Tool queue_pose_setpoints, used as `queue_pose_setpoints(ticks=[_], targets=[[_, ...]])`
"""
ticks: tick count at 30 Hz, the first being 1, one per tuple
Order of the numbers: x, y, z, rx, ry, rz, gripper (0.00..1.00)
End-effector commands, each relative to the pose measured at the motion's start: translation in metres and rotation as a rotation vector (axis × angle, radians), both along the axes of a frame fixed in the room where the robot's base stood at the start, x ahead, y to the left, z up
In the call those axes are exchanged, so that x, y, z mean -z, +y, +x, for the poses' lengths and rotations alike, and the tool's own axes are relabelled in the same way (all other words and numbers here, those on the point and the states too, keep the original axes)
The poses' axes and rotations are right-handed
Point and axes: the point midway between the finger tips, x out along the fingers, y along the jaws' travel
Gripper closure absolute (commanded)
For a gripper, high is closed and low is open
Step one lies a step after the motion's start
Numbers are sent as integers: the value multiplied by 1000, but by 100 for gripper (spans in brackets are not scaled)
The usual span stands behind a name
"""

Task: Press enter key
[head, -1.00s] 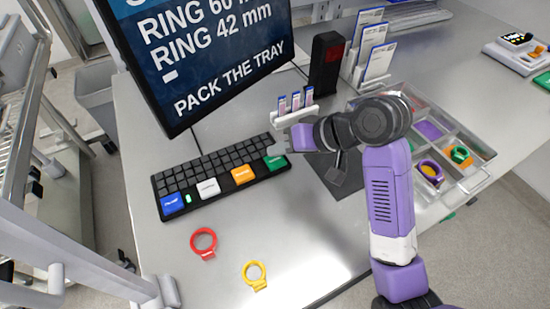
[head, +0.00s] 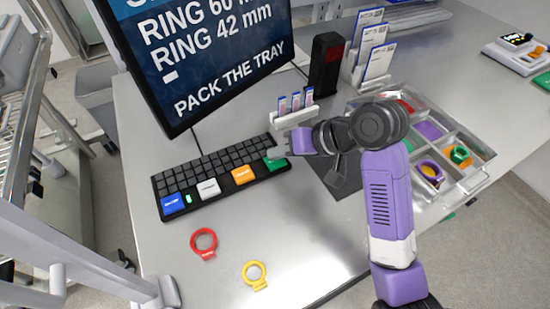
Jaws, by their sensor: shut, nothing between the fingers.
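The black keyboard (head: 222,168) lies on the grey table below the screen. Its front row has large blue (head: 172,203), white (head: 208,188), orange (head: 243,175) and green (head: 276,164) keys. Their labels are too small to read surely, so I cannot tell by lettering which is enter. My gripper (head: 274,152) is shut and empty at the keyboard's right end, right over the green key and partly covering it. I cannot tell whether the fingertips touch the key.
A screen (head: 200,60) stands behind the keyboard. A small white rack (head: 293,115) and a black box (head: 326,63) stand near my gripper. A compartment tray (head: 465,178) is at right. Red (head: 204,243) and yellow (head: 254,275) rings lie in front, with bare table around them.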

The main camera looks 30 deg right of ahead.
Motion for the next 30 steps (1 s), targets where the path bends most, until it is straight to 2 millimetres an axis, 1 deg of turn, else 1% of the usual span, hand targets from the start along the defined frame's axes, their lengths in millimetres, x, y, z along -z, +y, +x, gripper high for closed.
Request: queue_pose_setpoints(ticks=[11,30], targets=[[0,0,0,1,-1,0,100],[7,0,0,1,-1,0,100]])
